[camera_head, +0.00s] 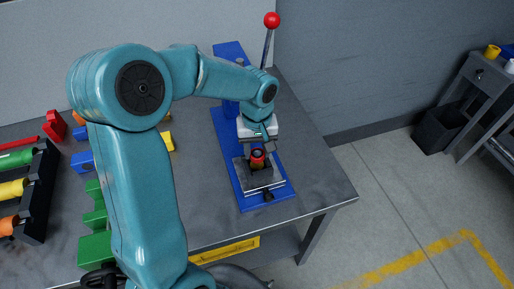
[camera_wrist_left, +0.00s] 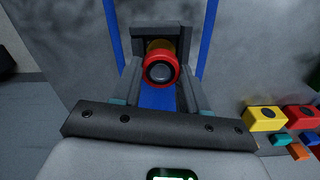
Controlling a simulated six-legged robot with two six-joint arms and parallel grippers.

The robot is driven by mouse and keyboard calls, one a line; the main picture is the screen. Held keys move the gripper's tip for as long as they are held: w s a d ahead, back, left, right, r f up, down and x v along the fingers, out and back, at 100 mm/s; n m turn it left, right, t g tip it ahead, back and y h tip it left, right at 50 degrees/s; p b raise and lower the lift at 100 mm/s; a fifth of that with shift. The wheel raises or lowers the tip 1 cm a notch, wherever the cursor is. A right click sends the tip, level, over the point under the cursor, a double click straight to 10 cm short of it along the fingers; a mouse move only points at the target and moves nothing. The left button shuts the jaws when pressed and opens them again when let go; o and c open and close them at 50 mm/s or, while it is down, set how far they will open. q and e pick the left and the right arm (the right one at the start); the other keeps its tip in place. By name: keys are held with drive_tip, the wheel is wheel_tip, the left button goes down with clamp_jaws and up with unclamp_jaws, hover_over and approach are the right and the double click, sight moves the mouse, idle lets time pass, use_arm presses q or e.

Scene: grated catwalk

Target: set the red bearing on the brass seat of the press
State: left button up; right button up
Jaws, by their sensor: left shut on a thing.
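The red bearing (camera_head: 257,154) is between the fingers of my left gripper (camera_head: 258,150), over the base of the blue press (camera_head: 226,150). In the left wrist view, the red bearing (camera_wrist_left: 160,76) is a ring with a dark bore, held between the two grey fingers. A brass-coloured part, likely the seat (camera_wrist_left: 160,45), shows just beyond it. It is directly in line with the bearing. I cannot tell whether they touch. The press has a lever with a red knob (camera_head: 272,20). My right gripper is not in view.
The press stands near the right end of the grey workbench (camera_head: 310,180). A black rack (camera_head: 40,190) with coloured rolls and several green (camera_head: 95,245), blue and yellow pieces lie at the left. Bare bench surrounds the press's right side.

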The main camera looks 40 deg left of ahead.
use_arm(q)
drive_tip(key=shift+f+b, duration=1.1)
drive_tip(key=shift+f, duration=0.1)
drive_tip(key=o, duration=1.5)
drive_tip(key=shift+o, duration=0.2)
drive_tip(key=shift+r+p, duration=3)
drive_tip(key=shift+r, duration=1.05)
drive_tip(key=shift+s+d+f, duration=0.1)
